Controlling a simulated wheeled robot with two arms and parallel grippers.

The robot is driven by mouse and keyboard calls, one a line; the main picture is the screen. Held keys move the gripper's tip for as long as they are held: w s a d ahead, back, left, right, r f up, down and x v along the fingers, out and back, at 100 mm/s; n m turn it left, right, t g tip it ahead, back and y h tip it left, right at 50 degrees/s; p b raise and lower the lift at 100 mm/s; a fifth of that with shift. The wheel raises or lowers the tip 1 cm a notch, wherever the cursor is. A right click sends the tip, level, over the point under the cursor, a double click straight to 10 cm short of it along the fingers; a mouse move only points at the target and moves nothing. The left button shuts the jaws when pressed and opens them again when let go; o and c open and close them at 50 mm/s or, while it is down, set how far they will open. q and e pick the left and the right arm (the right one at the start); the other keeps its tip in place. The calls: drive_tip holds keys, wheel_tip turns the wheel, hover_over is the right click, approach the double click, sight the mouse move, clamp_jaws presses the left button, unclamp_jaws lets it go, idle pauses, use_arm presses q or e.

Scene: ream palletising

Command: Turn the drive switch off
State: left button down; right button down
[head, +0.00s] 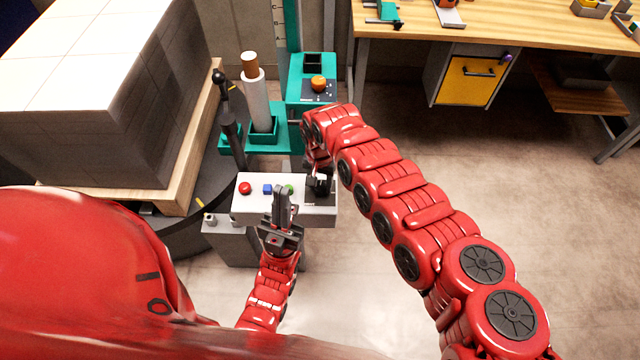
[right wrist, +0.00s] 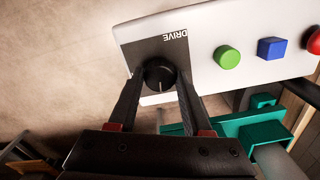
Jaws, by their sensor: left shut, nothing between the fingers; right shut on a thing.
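The drive switch is a black round knob (right wrist: 160,74) on a dark plate marked DRIVE (right wrist: 174,42), at the right end of a pale control box (head: 240,208). My right gripper (head: 319,184) is shut on the knob, with one finger on each side of it in the right wrist view. A pale mark on the knob points toward the gripper's palm in that view. In the head view the gripper hides most of the knob. My left gripper (head: 283,193) is shut and empty, in front of the box and overlapping its middle in the head view.
The box also carries a red button (head: 245,188), a blue button (head: 267,188) and a green button (head: 288,189). A loaded pallet (head: 130,195) stands at left on a dark turntable. A teal column base (head: 265,137) stands behind the box. A workbench (head: 500,25) is at back right; floor before it is clear.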

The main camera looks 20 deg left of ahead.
sight(320, 186)
drive_tip(key=shift+n, duration=0.8)
drive_tip(key=shift+c, duration=1.7)
unclamp_jaws()
drive_tip(key=shift+r, duration=0.1)
wheel_tip(320, 186, up, 17)
drive_tip(key=b, duration=0.2)
drive_tip(key=shift+r, duration=0.1)
